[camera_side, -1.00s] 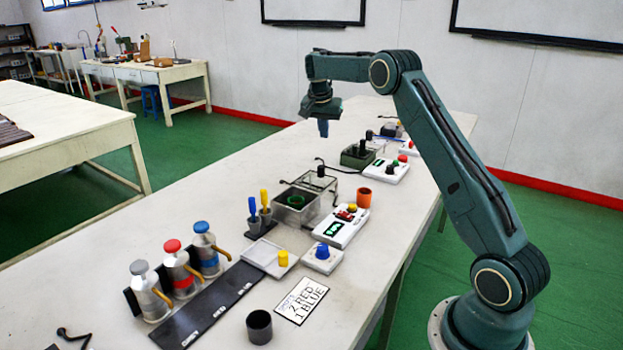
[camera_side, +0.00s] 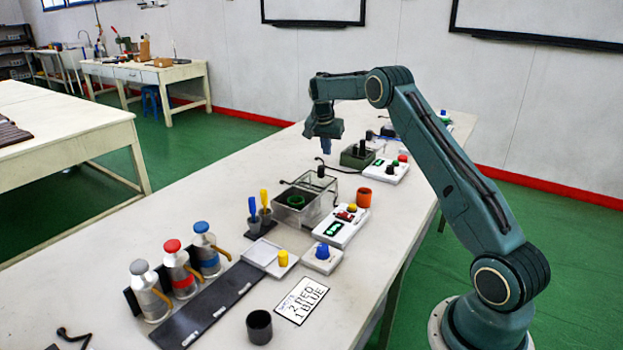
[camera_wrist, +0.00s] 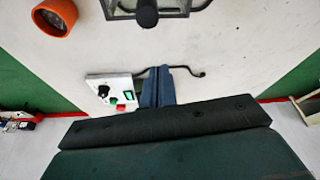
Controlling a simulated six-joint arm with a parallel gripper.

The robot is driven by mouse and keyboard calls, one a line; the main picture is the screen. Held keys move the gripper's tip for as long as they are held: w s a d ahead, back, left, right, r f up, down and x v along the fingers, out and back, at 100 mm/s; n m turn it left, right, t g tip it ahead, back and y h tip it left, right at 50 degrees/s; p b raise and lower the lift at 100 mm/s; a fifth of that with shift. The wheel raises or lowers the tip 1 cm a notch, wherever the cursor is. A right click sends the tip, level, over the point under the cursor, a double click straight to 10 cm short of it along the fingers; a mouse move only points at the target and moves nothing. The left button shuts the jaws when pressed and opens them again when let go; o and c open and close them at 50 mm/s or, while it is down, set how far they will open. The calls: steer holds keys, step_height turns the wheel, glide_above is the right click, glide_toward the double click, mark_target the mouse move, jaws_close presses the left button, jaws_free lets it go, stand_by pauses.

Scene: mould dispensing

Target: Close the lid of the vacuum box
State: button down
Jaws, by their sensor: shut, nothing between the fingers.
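The vacuum box (camera_side: 318,213) is a clear-walled box in the middle of the table. A green ring-shaped mould (camera_side: 295,202) sits inside it. Its clear lid (camera_side: 308,181) with a black knob (camera_side: 320,171) appears at the far side of the box, and looks raised rather than flat over the mould; its exact tilt is hard to tell. In the wrist view the knob (camera_wrist: 146,12) and part of the lid frame show at the top edge. My gripper (camera_side: 326,148) is shut and empty, pointing down above the table beyond the box; its blue fingers also show in the wrist view (camera_wrist: 157,88).
A dark green unit (camera_side: 357,156) and a white control panel (camera_side: 386,172) stand behind. Blue and yellow-handled tools (camera_side: 258,218) stand left. A black cable crosses the table behind the box.

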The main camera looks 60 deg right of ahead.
mark_target(315, 177)
steer(key=shift+s+a+f, duration=0.15)
steer(key=shift+a+f, duration=0.55)
steer(key=shift+f, duration=0.15)
steer(key=shift+s+a+f, duration=0.15)
steer(key=shift+a+f, duration=0.55)
steer(key=shift+f, duration=0.15)
